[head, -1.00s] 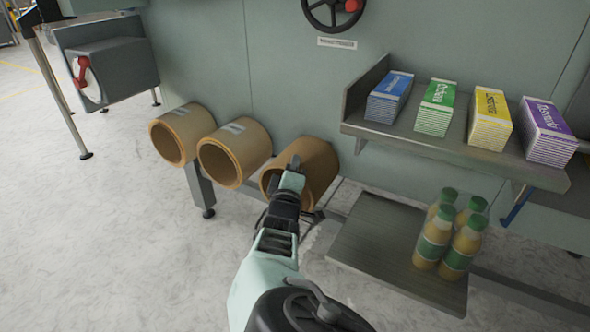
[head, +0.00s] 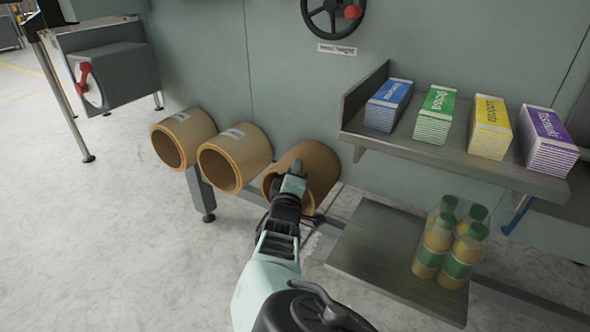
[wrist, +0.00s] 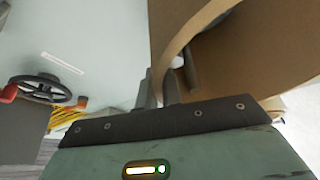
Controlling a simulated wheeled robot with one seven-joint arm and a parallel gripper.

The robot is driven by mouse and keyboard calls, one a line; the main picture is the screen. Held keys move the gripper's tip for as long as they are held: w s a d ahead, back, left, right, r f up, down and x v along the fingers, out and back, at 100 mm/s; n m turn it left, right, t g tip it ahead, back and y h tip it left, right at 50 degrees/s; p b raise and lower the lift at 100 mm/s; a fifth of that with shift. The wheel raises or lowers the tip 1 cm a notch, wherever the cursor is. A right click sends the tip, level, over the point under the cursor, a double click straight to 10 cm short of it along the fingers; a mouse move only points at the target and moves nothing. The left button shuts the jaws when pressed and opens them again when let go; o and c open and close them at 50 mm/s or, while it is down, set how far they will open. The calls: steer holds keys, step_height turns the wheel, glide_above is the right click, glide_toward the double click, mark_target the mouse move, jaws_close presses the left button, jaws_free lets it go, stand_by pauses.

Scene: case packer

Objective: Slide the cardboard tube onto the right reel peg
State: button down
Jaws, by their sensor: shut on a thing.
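My gripper (head: 283,180) is shut on the wall at the near open end of the rightmost brown cardboard tube (head: 319,167). In the wrist view the fingers (wrist: 172,88) straddle the rim of this tube (wrist: 270,70), with one finger inside the bore. The tube lies roughly level, its open end facing me, close to the grey-green machine panel. Its far end is hidden. I cannot make out the right reel peg in either view.
Two more brown tubes, a left one (head: 183,138) and a middle one (head: 235,158), sit left of mine. A shelf (head: 470,163) with several cartons is at right. Below it, a lower tray (head: 375,255) holds bottles. A black handwheel (head: 322,18) is above.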

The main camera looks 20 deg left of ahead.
steer(key=shift+f, duration=0.25)
stand_by(0.4)
steer(key=c, duration=1.5)
jaws_free()
steer(key=shift+s+f, duration=0.1)
